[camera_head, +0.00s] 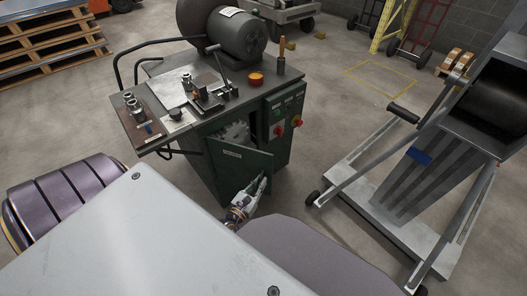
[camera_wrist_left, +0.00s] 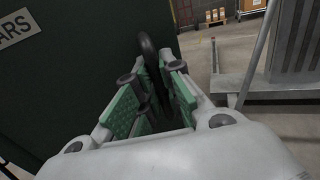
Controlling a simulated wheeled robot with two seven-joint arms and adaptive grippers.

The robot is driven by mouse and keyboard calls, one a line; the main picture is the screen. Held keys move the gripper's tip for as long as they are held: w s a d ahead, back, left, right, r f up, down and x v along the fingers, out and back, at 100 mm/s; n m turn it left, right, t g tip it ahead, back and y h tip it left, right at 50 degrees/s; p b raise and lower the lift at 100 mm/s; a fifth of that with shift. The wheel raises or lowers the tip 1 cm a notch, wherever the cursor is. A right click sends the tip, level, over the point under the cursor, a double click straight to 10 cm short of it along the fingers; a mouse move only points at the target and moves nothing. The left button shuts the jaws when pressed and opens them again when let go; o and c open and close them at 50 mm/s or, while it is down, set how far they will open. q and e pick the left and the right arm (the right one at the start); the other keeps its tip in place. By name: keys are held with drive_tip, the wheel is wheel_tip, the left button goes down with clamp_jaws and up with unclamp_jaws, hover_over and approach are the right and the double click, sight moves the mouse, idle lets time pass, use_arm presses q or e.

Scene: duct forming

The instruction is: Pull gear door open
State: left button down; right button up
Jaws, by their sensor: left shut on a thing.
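The gear door (camera_head: 238,162) is a dark green panel on the front of the green machine (camera_head: 205,150). It stands partly open, with pale gears (camera_head: 233,132) showing in the gap behind its top edge. My left gripper (camera_head: 261,184) is at the door's right, free side. In the left wrist view the door (camera_wrist_left: 70,70) fills the left, with a sign (camera_wrist_left: 20,26) ending in "ARS". There the green-padded fingers of my left gripper (camera_wrist_left: 152,95) are shut around the black curved door handle (camera_wrist_left: 149,52). The lower part of the handle is hidden between the fingers. My right gripper is not in view.
A grey wheeled stand (camera_head: 400,200) is to the right of the machine, with bare floor between them. Red and green controls (camera_head: 285,122) are on the machine's front beside the door opening. Wooden pallets (camera_head: 50,45) are at the back left.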

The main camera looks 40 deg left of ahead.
use_arm(q)
drive_tip(key=s+a+m+h, duration=0.1)
drive_tip(key=s+m+h, duration=0.3)
drive_tip(key=s, duration=0.7)
drive_tip(key=shift+s+a+g+h, duration=0.35)
drive_tip(key=shift+g+h, duration=0.05)
drive_tip(key=shift+h, duration=0.8)
drive_tip(key=c, duration=1.5)
unclamp_jaws()
drive_tip(key=shift+s, duration=0.1)
drive_tip(key=v, duration=1.2)
drive_tip(key=shift+a, duration=0.1)
drive_tip(key=shift+r, duration=0.2)
